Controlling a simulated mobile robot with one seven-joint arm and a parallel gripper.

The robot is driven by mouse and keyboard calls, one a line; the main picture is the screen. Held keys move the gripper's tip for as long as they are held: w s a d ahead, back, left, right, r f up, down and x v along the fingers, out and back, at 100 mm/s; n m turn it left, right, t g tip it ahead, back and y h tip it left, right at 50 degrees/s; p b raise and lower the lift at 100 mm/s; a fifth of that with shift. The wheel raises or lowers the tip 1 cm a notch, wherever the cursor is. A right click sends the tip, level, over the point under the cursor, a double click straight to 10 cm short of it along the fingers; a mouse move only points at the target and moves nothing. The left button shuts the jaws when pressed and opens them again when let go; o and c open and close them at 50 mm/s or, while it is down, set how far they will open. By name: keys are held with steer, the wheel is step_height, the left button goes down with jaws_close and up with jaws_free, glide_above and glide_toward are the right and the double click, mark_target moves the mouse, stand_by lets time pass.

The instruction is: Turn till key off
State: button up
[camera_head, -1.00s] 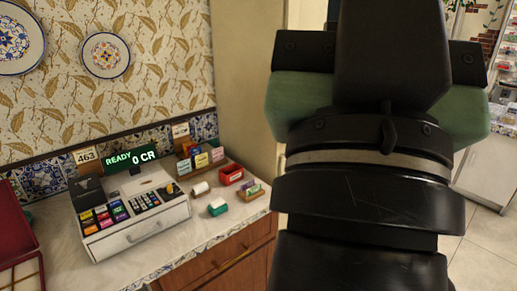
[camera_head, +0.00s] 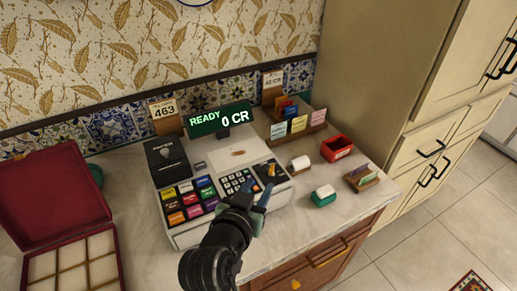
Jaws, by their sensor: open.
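The till (camera_head: 183,235) is a white cash register on the marble counter, with coloured keys and a dark number pad. Its green display (camera_head: 219,119) reads "READY 0 CR". A small gold till key (camera_head: 271,170) stands on a dark panel at the till's right side. My gripper (camera_head: 257,189) is open over the right part of the till, just below and left of the key in the picture. It looks empty. It hides part of the till's front, and I cannot tell whether a finger touches anything.
An open red box (camera_head: 48,194) with compartments lies at the left. A card rack (camera_head: 299,132), a red tray (camera_head: 336,148), a white roll (camera_head: 300,163) and a green-based block (camera_head: 323,195) stand right of the till. A tall cabinet (camera_head: 385,60) rises at the right.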

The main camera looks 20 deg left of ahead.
mark_target(271, 168)
steer(key=x, duration=1.2)
steer(key=shift+w+f, duration=0.25)
jaws_close()
